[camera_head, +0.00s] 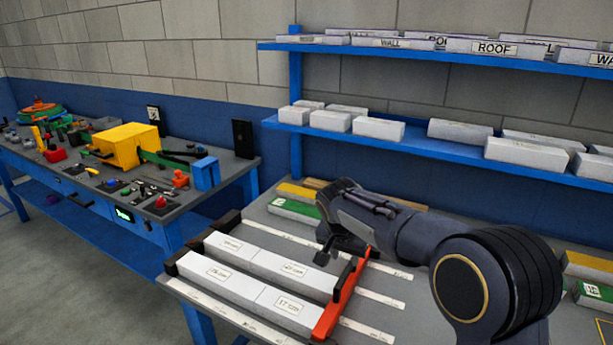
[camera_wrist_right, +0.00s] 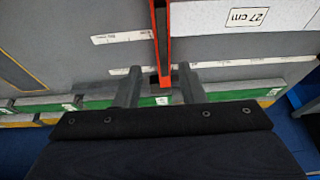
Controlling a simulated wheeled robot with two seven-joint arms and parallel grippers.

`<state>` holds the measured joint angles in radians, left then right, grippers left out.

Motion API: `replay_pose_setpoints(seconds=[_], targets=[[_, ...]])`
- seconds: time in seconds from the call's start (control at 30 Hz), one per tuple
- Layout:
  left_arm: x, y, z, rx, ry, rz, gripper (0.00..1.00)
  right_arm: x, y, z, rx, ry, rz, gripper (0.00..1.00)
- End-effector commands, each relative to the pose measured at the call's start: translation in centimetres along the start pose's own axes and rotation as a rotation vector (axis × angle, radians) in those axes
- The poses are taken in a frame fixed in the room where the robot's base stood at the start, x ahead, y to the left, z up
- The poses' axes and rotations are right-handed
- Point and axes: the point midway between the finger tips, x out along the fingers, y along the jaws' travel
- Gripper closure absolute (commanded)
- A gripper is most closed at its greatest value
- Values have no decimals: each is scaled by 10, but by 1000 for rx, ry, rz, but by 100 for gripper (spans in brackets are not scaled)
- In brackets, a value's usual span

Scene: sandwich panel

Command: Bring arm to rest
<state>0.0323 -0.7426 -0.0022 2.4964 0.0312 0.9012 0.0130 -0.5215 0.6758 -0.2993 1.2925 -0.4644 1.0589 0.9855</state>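My right arm reaches in from the right in the head view, and its gripper (camera_head: 330,248) hangs over the far end of an orange-red bar (camera_head: 331,312). In the right wrist view the two fingers of this gripper (camera_wrist_right: 161,72) stand apart. The end of the orange-red bar (camera_wrist_right: 161,40) shows between them with a gap on each side. I cannot tell how high the fingers are above it. White labelled blocks (camera_head: 238,287) lie in two rows between black end pieces (camera_head: 228,219) and the bar. My left gripper is not in view.
Green and yellow edged pieces (camera_head: 293,210) lie along the table's back edge. Blue shelves (camera_head: 408,146) with white blocks rise behind. A second bench (camera_head: 224,188) on the left holds a yellow box (camera_head: 126,142) and many small parts. Grey floor lies in front of that bench.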

Motion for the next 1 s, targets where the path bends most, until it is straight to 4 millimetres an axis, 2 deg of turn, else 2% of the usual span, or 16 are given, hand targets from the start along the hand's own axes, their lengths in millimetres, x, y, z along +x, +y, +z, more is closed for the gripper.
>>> replay_pose_setpoints(seconds=[0.13, 0.23, 0.37, 0.5, 0.63, 0.7, 0.8, 0.9, 1.0], targets=[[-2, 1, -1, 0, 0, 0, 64, -28, 60, 7, -3, -78, -81, 64], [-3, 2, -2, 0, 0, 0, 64, -52, 106, 27, -30, -129, -166, 64], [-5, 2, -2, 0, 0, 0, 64, -80, 158, 65, -76, -156, -281, 64], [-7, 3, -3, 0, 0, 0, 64, -105, 202, 117, -134, -140, -392, 64], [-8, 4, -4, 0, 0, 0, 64, -118, 229, 170, -192, -93, -466, 64], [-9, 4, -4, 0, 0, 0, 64, -119, 237, 195, -221, -66, -491, 64], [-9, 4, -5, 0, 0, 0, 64, -118, 244, 222, -253, -32, -512, 64], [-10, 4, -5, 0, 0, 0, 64, -116, 246, 239, -274, -10, -522, 64], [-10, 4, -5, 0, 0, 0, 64, -114, 247, 245, -285, -1, -525, 64]])
